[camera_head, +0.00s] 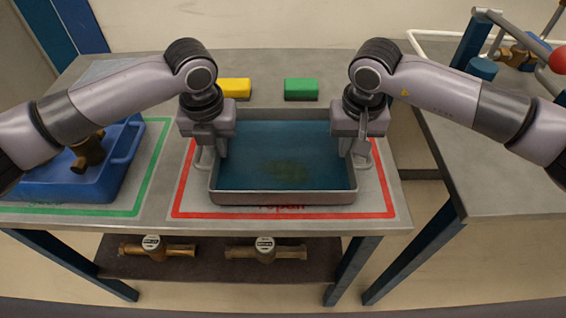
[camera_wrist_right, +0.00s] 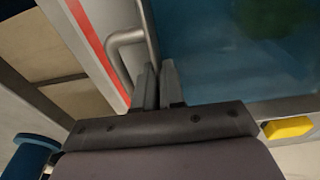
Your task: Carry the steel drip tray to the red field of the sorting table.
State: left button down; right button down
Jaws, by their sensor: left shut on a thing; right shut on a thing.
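The steel drip tray (camera_head: 282,198) is a shallow rectangular pan with blue-green liquid inside and a loop handle on each short side. In the head view it is within the red outline of the red field (camera_head: 186,208), level, covering part of the lettering. I cannot tell whether it rests on the table or hovers just above. My left gripper (camera_head: 217,152) is shut on the tray's left side. My right gripper (camera_head: 347,152) is shut on its right side. In the right wrist view, the right gripper's fingers (camera_wrist_right: 158,85) close on the tray beside its handle (camera_wrist_right: 122,42).
A blue crate (camera_head: 70,187) holding a brass part (camera_head: 88,152) stands on the green-outlined field at left. A yellow block (camera_head: 234,88) and a green block (camera_head: 301,89) lie behind the tray. Brass meters (camera_head: 265,250) are on the lower shelf. A second bench (camera_head: 480,170) stands right, across a gap.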

pick_arm(q)
jog(key=shift+f, duration=0.35)
pick_arm(e)
jog(key=shift+f, duration=0.35)
pick_arm(q)
jog(key=c, duration=1.2)
grip_release()
jog(key=shift+r, duration=0.1)
jog(key=shift+c, duration=0.2)
pick_arm(e)
jog(key=c, duration=1.2)
grip_release()
jog(key=shift+r, duration=0.1)
jog(key=shift+c, duration=0.2)
pick_arm(q)
jog(key=shift+r, duration=0.15)
pick_arm(e)
jog(key=shift+r, duration=0.15)
